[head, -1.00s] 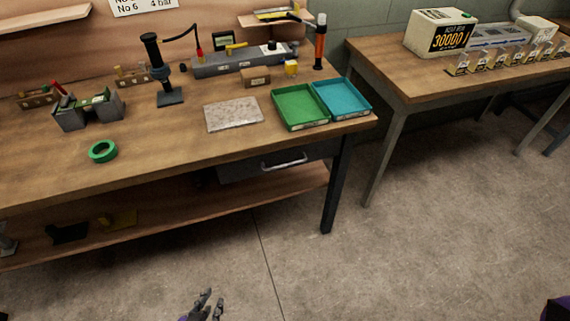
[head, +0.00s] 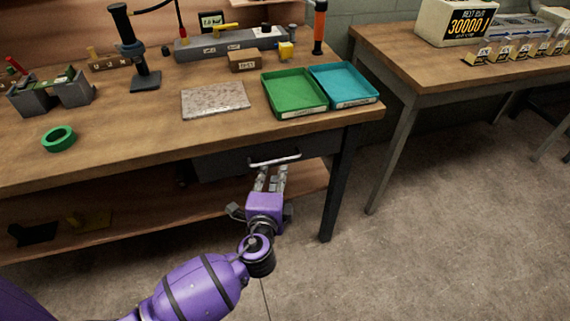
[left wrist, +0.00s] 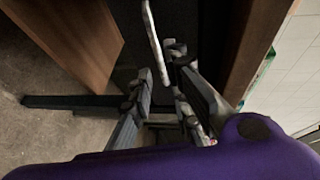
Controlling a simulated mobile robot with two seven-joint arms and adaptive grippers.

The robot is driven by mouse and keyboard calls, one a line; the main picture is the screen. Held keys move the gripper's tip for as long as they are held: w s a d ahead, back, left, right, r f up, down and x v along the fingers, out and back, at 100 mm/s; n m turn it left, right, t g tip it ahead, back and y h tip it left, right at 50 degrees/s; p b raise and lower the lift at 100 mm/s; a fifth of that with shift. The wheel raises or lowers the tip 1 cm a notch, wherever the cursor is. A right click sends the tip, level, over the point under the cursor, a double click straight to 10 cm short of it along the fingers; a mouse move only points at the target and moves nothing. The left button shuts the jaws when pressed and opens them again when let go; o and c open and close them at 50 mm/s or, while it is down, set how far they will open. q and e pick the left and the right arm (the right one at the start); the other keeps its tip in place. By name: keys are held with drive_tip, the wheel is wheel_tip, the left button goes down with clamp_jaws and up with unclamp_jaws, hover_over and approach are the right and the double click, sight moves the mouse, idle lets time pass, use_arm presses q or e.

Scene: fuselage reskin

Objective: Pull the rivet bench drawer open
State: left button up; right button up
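The rivet bench drawer (head: 222,166) is a dark grey front under the right part of the wooden bench top. It looks pushed in. Its pale bar handle (head: 273,160) runs across the front; it also shows in the left wrist view (left wrist: 152,35). My left gripper (head: 271,175) is just below and in front of the handle, fingers pointing at it. In the left wrist view my left gripper (left wrist: 160,68) has its fingers apart, with the handle's near end between or just ahead of the tips. I cannot tell whether they touch it. My right gripper is out of view.
On the bench top (head: 120,160) are a green tray (head: 294,113), a blue tray (head: 345,104), a speckled plate (head: 215,99) and green tape (head: 59,138). A bench leg (head: 337,185) stands right of the drawer. A lower shelf (head: 150,222) runs below. The floor in front is clear.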

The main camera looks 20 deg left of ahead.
sight(276, 164)
use_arm(q)
drive_tip(key=x, duration=0.6)
drive_tip(key=shift+w+a, duration=0.1)
drive_tip(key=shift+w, duration=0.15)
clamp_jaws()
drive_tip(key=shift+f, duration=0.1)
